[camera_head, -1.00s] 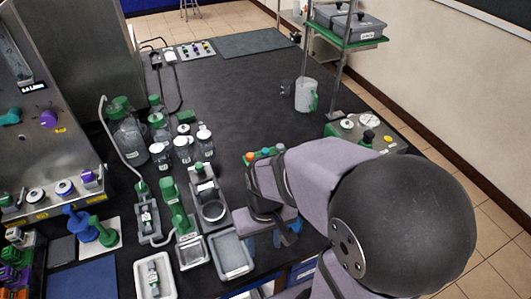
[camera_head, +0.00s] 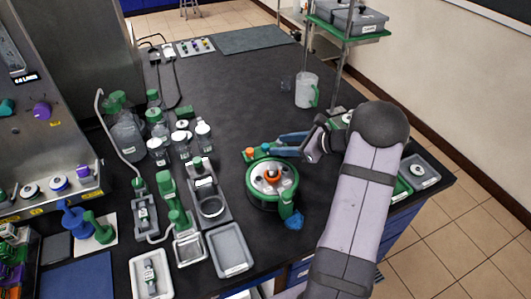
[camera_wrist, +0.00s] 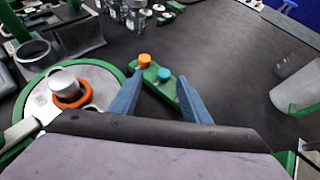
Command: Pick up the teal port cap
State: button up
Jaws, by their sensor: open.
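The teal port cap (camera_wrist: 164,74) sits on a small green holder (camera_wrist: 160,88) beside an orange cap (camera_wrist: 145,61). In the head view the teal cap (camera_head: 265,146) is small, on the holder at the middle of the bench. My gripper (camera_wrist: 161,76) is open and empty, its two blue fingers pointing toward the holder. In the wrist view the teal cap appears between the fingertips. In the head view my gripper (camera_head: 276,145) is just right of the cap; I cannot tell its exact height or whether it touches the holder.
A round green-rimmed device (camera_head: 271,184) with an orange-ringed centre stands just in front of the holder. Grey trays (camera_head: 230,251) and bottles (camera_head: 183,147) are to the left. A white jug (camera_head: 306,91) stands behind to the right.

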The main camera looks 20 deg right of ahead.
aim_at(267, 147)
jog(key=shift+s+d+f+m, duration=0.15)
jog(key=shift+d+f+m, duration=0.25)
jog(key=shift+d+m, duration=0.15)
jog(key=shift+p+x, duration=1.2)
jog(key=shift+x, duration=1.7)
jog(key=shift+w+a+f, duration=0.35)
jog(key=shift+w, duration=0.15)
grip_shut()
